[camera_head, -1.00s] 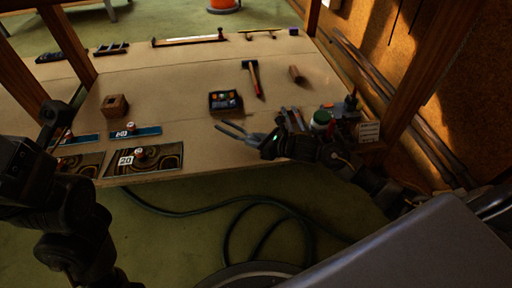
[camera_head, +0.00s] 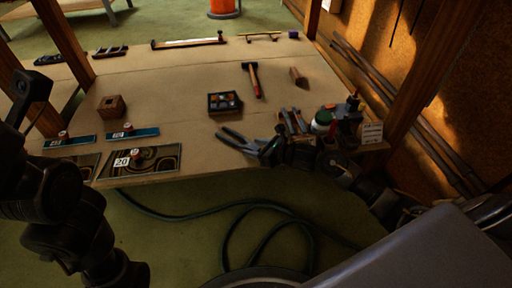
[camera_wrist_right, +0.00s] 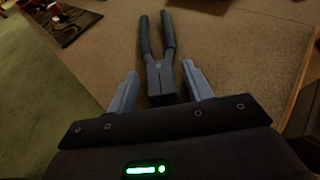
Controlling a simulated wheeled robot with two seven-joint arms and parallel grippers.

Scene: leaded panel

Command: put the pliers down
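The pliers (camera_head: 236,141) with dark handles lie on the workbench near its front edge, handles pointing left, away from my right gripper. In the right wrist view the pliers (camera_wrist_right: 160,72) have their grey jaws between the two fingers of my right gripper (camera_wrist_right: 160,80), with a gap on each side. My right gripper (camera_head: 268,149) is open and low over the bench, and its fingers are small in the head view. My left arm is at the left edge of the head view, and its finger state cannot be made out.
On the workbench (camera_head: 180,82), a small tray (camera_head: 224,102), a hammer (camera_head: 252,80) and a wooden block (camera_head: 112,106) lie behind the pliers. Patterned panels (camera_head: 143,160) lie at front left. Bare bench is left of the pliers.

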